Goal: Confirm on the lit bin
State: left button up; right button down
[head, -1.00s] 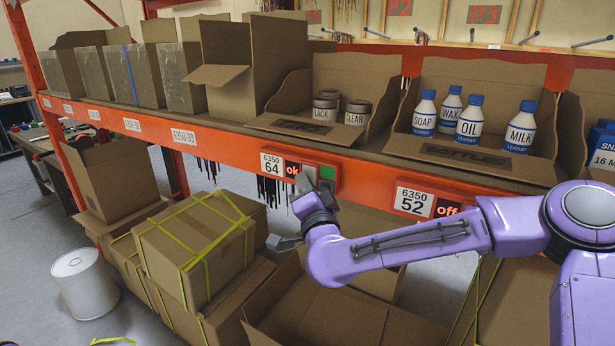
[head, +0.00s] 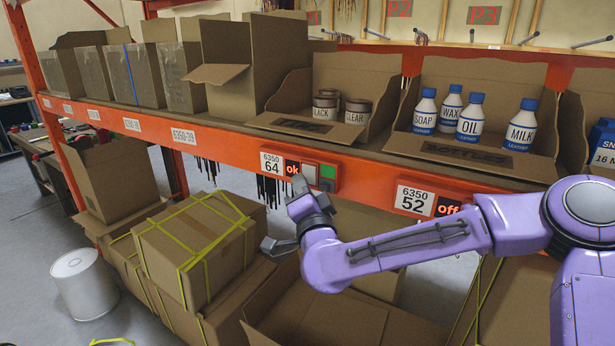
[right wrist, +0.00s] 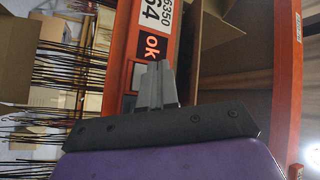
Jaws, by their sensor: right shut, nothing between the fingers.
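The shelf rail carries a label 6350 64 (head: 272,164) with a display (head: 292,168) lit red and reading "ok". Beside it is a red-framed panel with a pale grey button (head: 309,173) and a green button (head: 327,172). My right gripper (head: 299,184) is shut and empty, its tips just below and left of the grey button. I cannot tell whether they touch the panel. In the right wrist view the shut fingers (right wrist: 155,85) overlap the panel beside the "ok" display (right wrist: 152,46). My left gripper is not in view.
Label 6350 52 (head: 414,200) has a display reading "off" (head: 447,208). Above stand an open box with jars (head: 340,108) and one with several leather-care bottles (head: 469,120). Strapped cartons (head: 200,240) and an open carton (head: 320,318) lie below the rail.

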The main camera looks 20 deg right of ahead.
jog(key=shift+s+a+b, duration=0.35)
jog(key=shift+s+a, duration=0.45)
jog(key=shift+a, duration=0.2)
jog(key=shift+s+a+b, duration=0.3)
jog(key=shift+s+a, duration=0.45)
jog(key=shift+a, duration=0.2)
